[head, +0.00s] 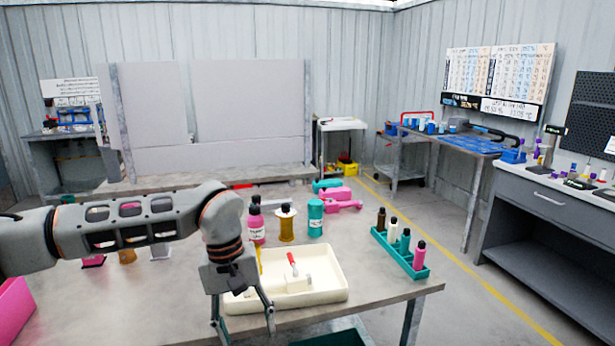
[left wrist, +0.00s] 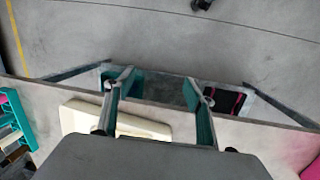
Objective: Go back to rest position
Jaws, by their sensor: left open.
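My left arm reaches in from the left in the head view. My left gripper (head: 246,328) points down, with its two fingers apart and nothing between them. It hangs at the front left part of the cream tray (head: 325,293), near the table's front edge, and covers part of the tray. In the left wrist view the open fingers (left wrist: 157,95) extend past the table edge in the picture, with the cream tray (left wrist: 145,128) partly behind them. My right gripper is in neither view.
The workbench (head: 385,293) holds pink, yellow and teal bottles behind the tray. A teal rack (head: 397,253) with several small bottles stands at the right. A pink bin (head: 12,308) is at the left edge. Open floor (head: 480,300) lies right of the bench.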

